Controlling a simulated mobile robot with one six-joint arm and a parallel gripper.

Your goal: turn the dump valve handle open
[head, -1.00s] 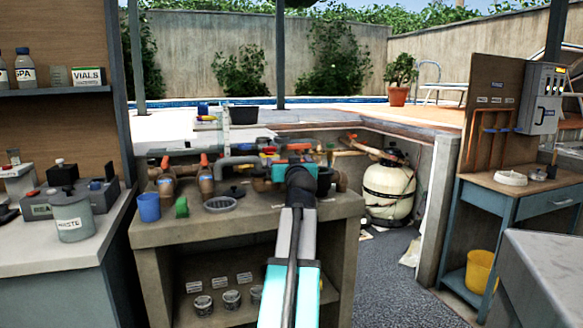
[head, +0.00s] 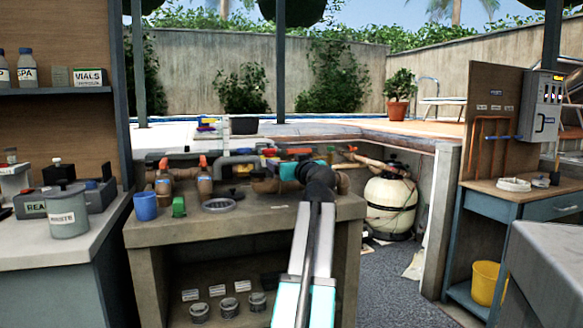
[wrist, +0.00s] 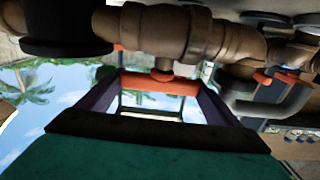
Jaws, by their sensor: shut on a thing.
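In the wrist view an orange valve handle (wrist: 158,83) lies across the space between my gripper's (wrist: 158,98) two dark fingers. It hangs from a brown pipe valve body (wrist: 165,32), which I take to be the dump valve. My gripper is shut on this handle. In the head view my arm reaches over the bench to the pipework, and my wrist hides most of the gripper and handle. I cannot tell the handle's exact angle there.
Other orange-handled valves (head: 163,177) stand left on the concrete bench (head: 262,235). A blue cup (head: 145,207) and a green item (head: 179,206) sit near its front edge. A cream filter tank (head: 389,206) stands to the right, behind my arm.

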